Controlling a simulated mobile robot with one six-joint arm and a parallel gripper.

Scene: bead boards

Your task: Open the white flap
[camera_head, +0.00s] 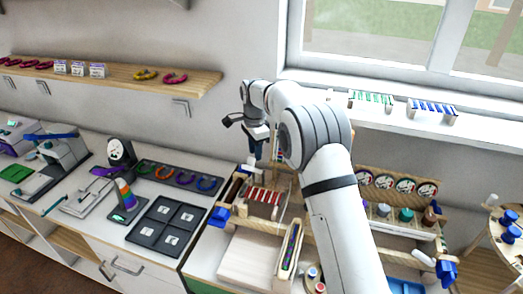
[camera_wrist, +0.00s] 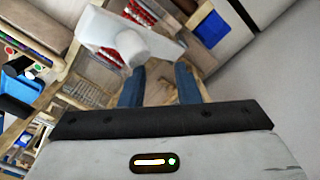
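A white flat piece with a round, stubby knob (camera_wrist: 128,40) shows at the upper left of the wrist view; it looks like the white flap. It appears tilted, and its hinge and what lies behind it cannot be made out. My gripper (camera_wrist: 160,80) has two blue fingers standing apart with nothing between them. The knob is just beyond the left fingertip; whether they touch is unclear. In the head view my gripper (camera_head: 254,160) points down above the back of the bead-board bench, and I cannot pick out the flap there.
A wooden frame with red bead rows (camera_head: 266,196) stands below my gripper. A shelf with dials and coloured jars (camera_head: 405,215) is to the right. The wall and window sill (camera_head: 480,125) are behind.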

